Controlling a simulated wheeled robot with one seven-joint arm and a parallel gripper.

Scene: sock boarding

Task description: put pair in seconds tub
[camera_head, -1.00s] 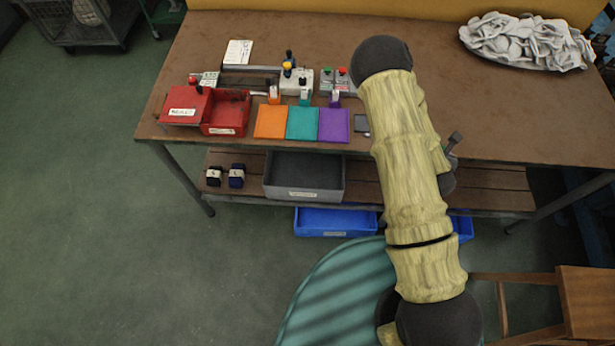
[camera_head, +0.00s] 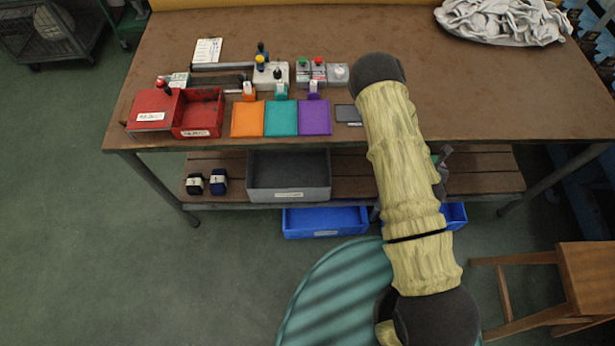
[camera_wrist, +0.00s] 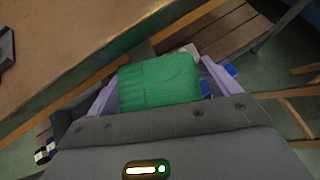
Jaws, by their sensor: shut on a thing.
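My gripper (camera_wrist: 160,74) is shut on a green knitted pair (camera_wrist: 158,82), which sits between its two pale purple fingers in the wrist view. In the head view my arm hides most of the gripper, and only a dark and greenish bit shows at the arm's right side, over the lower shelf. A grey open tub (camera_head: 289,194) with a white label stands on that shelf, left of my arm, and looks empty. Blue tubs (camera_head: 326,232) stand lower, below the shelf. The labels are too small to read, so I cannot tell which is the seconds tub.
The brown workbench (camera_head: 490,105) carries a red box (camera_head: 150,117), orange (camera_head: 247,119), teal (camera_head: 281,119) and purple (camera_head: 314,118) mats, and a pale cloth heap (camera_head: 500,20). Two dark banded bundles (camera_head: 206,183) lie left of the grey tub. A wooden stool (camera_head: 585,285) stands at right.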

